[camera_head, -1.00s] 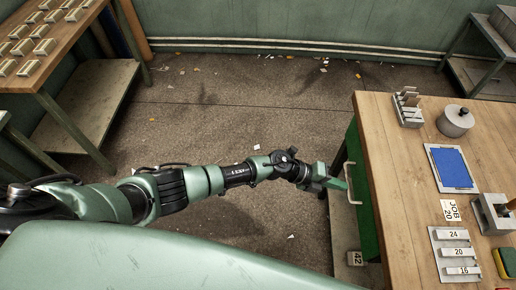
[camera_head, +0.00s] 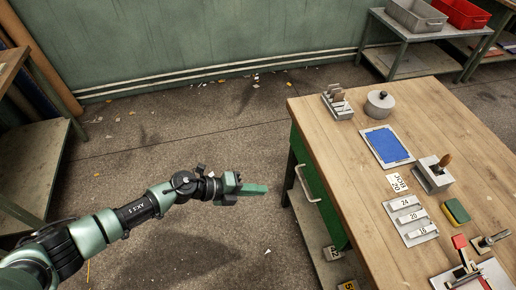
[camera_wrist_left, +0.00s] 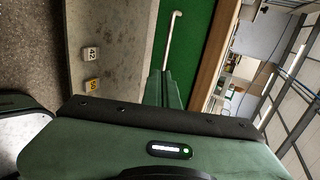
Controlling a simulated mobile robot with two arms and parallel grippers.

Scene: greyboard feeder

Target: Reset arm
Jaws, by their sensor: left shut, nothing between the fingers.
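My left arm reaches in from the left in the head view. My left gripper (camera_head: 266,189) is shut and empty, over the floor just left of the workbench (camera_head: 330,113). Its closed fingers (camera_wrist_left: 165,88) also show in the left wrist view, pointing toward the bench's green side. A pale bar handle (camera_head: 304,183) on that green side is a little to the right of the fingertips, apart from them in the head view. The handle also shows in the left wrist view (camera_wrist_left: 171,35). My right gripper is not in view.
On the bench are a blue pad (camera_head: 387,146), a grey round pot (camera_head: 379,103), a numbered label board (camera_head: 420,234) and a green-yellow sponge (camera_head: 457,211). Number tags (camera_wrist_left: 90,53) sit below the bench. A shelf with a grey bin (camera_head: 416,17) and red bin (camera_head: 463,13) stands behind. Floor left is open.

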